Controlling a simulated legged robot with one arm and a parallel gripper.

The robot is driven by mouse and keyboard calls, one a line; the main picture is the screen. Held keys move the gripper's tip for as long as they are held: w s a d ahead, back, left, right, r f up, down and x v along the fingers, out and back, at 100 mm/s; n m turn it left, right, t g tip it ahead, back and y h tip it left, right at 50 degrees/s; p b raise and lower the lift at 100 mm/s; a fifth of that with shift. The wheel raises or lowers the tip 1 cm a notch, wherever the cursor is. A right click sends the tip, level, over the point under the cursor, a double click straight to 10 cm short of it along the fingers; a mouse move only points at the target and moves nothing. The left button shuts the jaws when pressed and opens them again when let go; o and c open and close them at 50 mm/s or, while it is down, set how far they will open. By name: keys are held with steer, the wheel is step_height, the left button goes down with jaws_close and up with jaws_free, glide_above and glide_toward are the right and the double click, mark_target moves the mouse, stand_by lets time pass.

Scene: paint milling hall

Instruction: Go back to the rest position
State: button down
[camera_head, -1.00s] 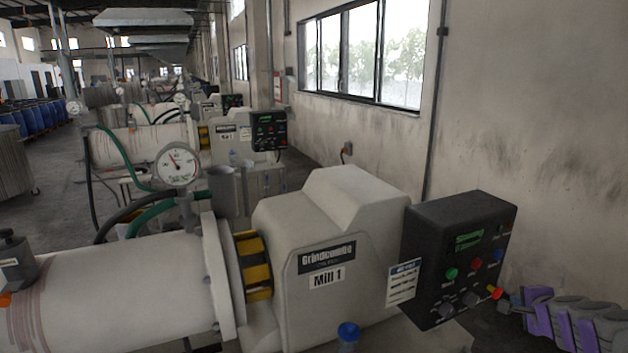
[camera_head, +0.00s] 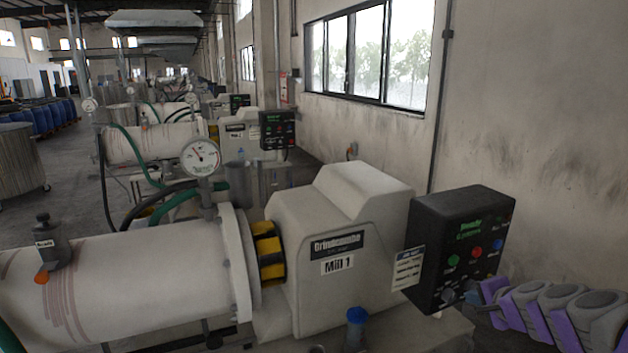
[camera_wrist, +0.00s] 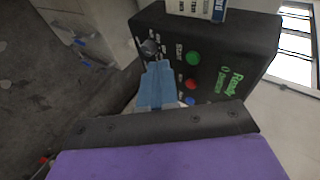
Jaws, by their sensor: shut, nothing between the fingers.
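My gripper (camera_head: 468,301) shows at the lower right of the head view, at the end of my purple and grey arm. It overlaps the lower right part of the black control box (camera_head: 455,225) of Mill 1. In the wrist view my blue-grey fingers (camera_wrist: 157,88) are together and empty. They lie in front of the control box (camera_wrist: 235,50), beside its knob (camera_wrist: 150,46), green button (camera_wrist: 193,58) and red button (camera_wrist: 190,85). I cannot tell whether the fingertips touch the box. A green "Ready" text shows on its face.
The pale Mill 1 housing (camera_head: 345,235) stands left of the box, with a large cylinder (camera_head: 130,285) and a pressure gauge (camera_head: 201,157). A blue-capped container (camera_head: 356,328) stands in front. The wall (camera_head: 545,110) rises behind. More mills stand farther back.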

steer(key=s+a+r+n+g+y, duration=0.1)
steer(key=s+a+n+g+y, duration=0.3)
steer(key=a, duration=1)
steer(key=s+a+f+n+g, duration=0.25)
steer(key=s+a+n, duration=0.35)
steer(key=s+a, duration=0.6)
steer(key=s+d+f+n+g+h, duration=0.1)
steer(key=s+n+g+h, duration=0.1)
steer(key=s, duration=1)
steer(key=s+d+f+n+g+h, duration=0.1)
steer(key=s+n+g+h, duration=0.1)
steer(key=s, duration=1.1)
steer(key=shift+d+f+n+g+h, duration=0.3)
steer(key=shift+d+f+g+h, duration=0.15)
steer(key=shift+g, duration=0.7)
steer(key=shift+a, duration=0.1)
